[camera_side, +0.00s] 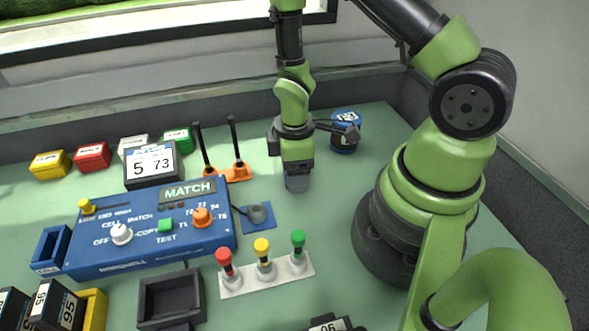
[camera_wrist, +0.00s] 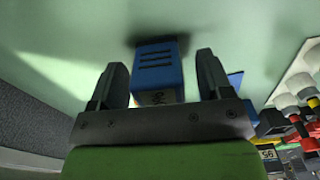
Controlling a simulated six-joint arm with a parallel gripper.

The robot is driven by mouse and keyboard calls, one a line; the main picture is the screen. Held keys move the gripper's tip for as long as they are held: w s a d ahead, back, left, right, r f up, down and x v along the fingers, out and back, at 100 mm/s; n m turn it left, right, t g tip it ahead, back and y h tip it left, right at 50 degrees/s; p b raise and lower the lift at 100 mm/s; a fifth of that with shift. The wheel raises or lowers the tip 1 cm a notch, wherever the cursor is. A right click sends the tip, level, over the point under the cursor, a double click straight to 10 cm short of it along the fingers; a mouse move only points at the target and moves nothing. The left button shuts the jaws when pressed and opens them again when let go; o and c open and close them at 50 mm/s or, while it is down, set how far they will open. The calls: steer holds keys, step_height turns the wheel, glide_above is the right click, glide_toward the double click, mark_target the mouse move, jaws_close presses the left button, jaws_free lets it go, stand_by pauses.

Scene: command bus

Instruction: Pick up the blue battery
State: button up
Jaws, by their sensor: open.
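The blue battery (camera_wrist: 157,68) is a blue block with dark slots and a pale label at its near end. In the wrist view it lies between my gripper's two dark fingers (camera_wrist: 160,72), with a visible gap on each side. My gripper is open and points down. In the side view my gripper (camera_side: 297,182) is over the green table, right of the blue MATCH console. There the battery cannot be clearly told apart from the fingertips.
A blue-topped round container (camera_side: 345,130) stands close behind right of my gripper. The MATCH console (camera_side: 150,228), an orange stand (camera_side: 238,172) with two dark rods, and a white strip (camera_side: 265,275) with red, yellow and green knobs lie left and front. Dark labelled blocks (camera_side: 55,305) sit front left.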

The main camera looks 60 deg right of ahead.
steer(key=shift+f, duration=0.2)
steer(key=c, duration=1.1)
steer(key=shift+r, duration=0.1)
